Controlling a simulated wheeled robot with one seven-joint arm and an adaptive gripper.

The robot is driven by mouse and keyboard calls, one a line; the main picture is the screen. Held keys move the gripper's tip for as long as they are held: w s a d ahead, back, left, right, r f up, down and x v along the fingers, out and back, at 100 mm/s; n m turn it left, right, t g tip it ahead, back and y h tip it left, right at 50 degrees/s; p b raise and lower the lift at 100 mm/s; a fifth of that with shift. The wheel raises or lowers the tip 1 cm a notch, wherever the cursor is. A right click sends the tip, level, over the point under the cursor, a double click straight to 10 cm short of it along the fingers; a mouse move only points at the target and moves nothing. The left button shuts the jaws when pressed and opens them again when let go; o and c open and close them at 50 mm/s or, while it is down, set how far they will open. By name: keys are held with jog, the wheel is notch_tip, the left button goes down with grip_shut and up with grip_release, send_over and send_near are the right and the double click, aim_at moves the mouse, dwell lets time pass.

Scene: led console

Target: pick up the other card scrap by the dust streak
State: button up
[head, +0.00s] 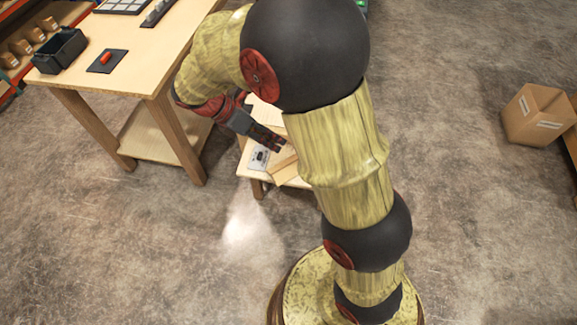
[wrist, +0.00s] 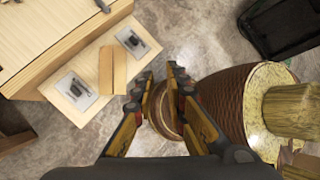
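A tan folded piece of card (wrist: 113,70) lies on a low wooden table (wrist: 92,52) in the wrist view, between two white sheets, each with a dark printed picture. One sheet (wrist: 76,90) is nearer the left corner, the other sheet (wrist: 132,42) nearer the far right end. In the head view the tan card (head: 284,168) is partly hidden by my arm. My gripper (wrist: 158,74) is open and empty, its fingertips over floor to the right of the low table. I cannot make out a dust streak or a separate card scrap.
A taller workbench (head: 130,62) stands left of the low table, with a black bin (head: 62,48) and a red piece (head: 106,57) on a dark pad. A cardboard box (head: 536,114) sits on the floor at right. A pale patch (head: 243,222) marks open floor.

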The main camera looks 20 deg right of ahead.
jog(key=w+a+f+n+h, duration=0.2)
jog(key=w+f+n+h, duration=0.1)
jog(key=f+n, duration=0.35)
jog(key=w+a+f+n+h, duration=0.2)
jog(key=w+f+n+h, duration=0.1)
jog(key=f+n, duration=0.4)
jog(key=n+t+h+p, duration=0.2)
jog(key=n+t+h, duration=0.25)
jog(key=n, duration=0.65)
send_near(279, 168)
jog(key=shift+t, duration=0.55)
jog(key=d, duration=0.1)
jog(key=d+b, duration=0.1)
jog(key=d, duration=0.1)
jog(key=w+d, duration=0.1)
jog(key=d, duration=0.1)
jog(key=shift+f+b, duration=0.25)
jog(key=shift+b, duration=0.15)
jog(key=d+b, duration=0.1)
jog(key=d, duration=0.4)
jog(key=shift+w+b, duration=0.1)
jog(key=shift+b, duration=0.2)
grip_shut()
